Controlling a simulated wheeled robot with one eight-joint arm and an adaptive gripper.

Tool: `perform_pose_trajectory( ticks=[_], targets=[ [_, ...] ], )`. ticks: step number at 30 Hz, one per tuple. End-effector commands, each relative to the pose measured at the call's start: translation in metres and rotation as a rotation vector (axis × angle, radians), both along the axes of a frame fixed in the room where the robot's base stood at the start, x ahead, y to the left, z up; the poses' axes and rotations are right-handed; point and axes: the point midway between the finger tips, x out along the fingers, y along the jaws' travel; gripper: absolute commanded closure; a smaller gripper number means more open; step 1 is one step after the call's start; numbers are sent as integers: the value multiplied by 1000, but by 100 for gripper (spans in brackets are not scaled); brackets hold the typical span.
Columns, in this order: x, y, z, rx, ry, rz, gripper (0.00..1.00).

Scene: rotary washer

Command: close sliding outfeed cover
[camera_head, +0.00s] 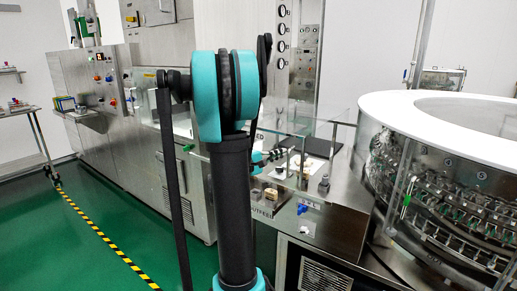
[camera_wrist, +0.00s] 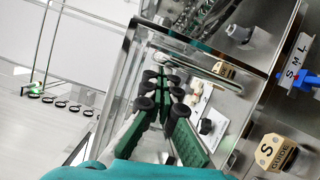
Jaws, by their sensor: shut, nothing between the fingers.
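The outfeed cover is clear panels with thin edges, over the steel outfeed deck (camera_head: 335,218); one clear panel (camera_head: 335,122) shows right of my arm in the head view. In the wrist view a clear panel edge (camera_wrist: 120,75) stands left of my gripper, and a bent metal bar (camera_wrist: 190,65) like a handle lies just beyond the fingertips. My gripper (camera_wrist: 163,85), with green pads and black round knobs, is shut and empty, pointing at the bar. I cannot tell whether it touches. In the head view my arm hides most of the gripper.
A round washer carousel with a white rim (camera_head: 385,103) stands at the right. Tan blocks marked GUIDE (camera_wrist: 275,152) and a blue knob (camera_head: 303,209) sit on the deck. Steel cabinets (camera_head: 105,100) line the left. Green floor with yellow-black tape (camera_head: 100,235) is free at left.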

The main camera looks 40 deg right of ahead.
Motion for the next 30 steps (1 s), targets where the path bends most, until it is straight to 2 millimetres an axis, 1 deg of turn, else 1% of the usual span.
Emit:
perform_pose_trajectory(
  ticks=[1, 3, 6, 9, 12, 18, 24, 30],
  targets=[
    [-21, -7, 0, 0, 0, -8, 100],
    [-41, -14, 0, 0, 0, -7, 100],
    [-66, -23, 0, 0, 0, -6, 100],
    [-87, -31, 0, 0, 0, -6, 100],
    [-103, -37, 0, 0, -1, -5, 100],
    [-123, -45, 0, 0, -1, -3, 100],
    [-130, -47, 0, 0, 0, -3, 100],
    [-132, -48, 0, -1, 0, -7, 100]
  ],
)
